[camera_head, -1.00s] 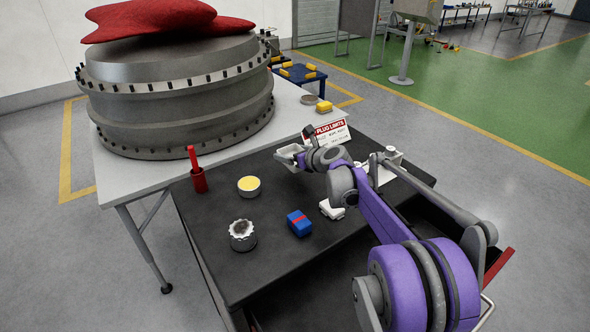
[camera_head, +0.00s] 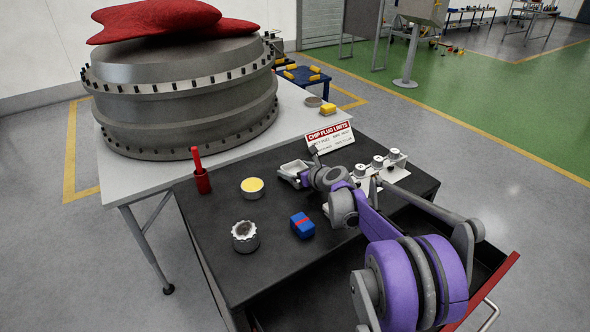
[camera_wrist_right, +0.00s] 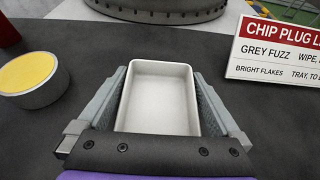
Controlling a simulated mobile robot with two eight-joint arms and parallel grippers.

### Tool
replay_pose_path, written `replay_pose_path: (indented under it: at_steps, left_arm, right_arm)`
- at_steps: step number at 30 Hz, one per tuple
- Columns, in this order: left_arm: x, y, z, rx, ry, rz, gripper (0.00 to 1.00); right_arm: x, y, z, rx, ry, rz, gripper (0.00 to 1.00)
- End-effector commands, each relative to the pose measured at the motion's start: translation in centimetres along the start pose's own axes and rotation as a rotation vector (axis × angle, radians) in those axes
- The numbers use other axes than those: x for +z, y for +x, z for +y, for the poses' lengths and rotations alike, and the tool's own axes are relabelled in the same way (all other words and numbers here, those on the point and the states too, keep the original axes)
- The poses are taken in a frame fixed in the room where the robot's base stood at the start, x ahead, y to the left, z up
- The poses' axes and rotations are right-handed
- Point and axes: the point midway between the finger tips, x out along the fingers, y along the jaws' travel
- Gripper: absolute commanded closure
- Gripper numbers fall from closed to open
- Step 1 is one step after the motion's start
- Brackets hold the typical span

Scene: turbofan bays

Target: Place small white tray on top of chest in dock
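The small white tray (camera_head: 294,168) is over the far part of a black-topped chest (camera_head: 275,275). My right gripper (camera_head: 300,175) is around it. In the right wrist view the tray (camera_wrist_right: 160,98) is empty and upright, with a finger of the right gripper (camera_wrist_right: 160,95) along each long side, seemingly pressed against it. I cannot tell whether the tray's base touches the black top. My left gripper is out of view.
A large engine casing (camera_head: 185,95) stands on the table behind.

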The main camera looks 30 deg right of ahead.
Motion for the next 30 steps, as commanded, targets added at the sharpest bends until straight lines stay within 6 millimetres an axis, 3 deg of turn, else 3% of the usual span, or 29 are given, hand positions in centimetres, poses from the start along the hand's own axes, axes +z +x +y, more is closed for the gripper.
replay_pose_path:
  at_steps: [8, 21, 30]
  left_arm:
    - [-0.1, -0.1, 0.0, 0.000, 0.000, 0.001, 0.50]
    - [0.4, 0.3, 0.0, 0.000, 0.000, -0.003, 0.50]
    - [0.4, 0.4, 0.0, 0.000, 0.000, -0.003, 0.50]
  right_arm:
    - [0.3, -1.0, -0.1, -0.001, 0.001, 0.000, 0.00]
    - [0.3, -9.8, -0.1, -0.002, 0.001, 0.000, 0.00]
    - [0.3, -12.2, 0.0, -0.001, 0.000, -0.001, 0.00]
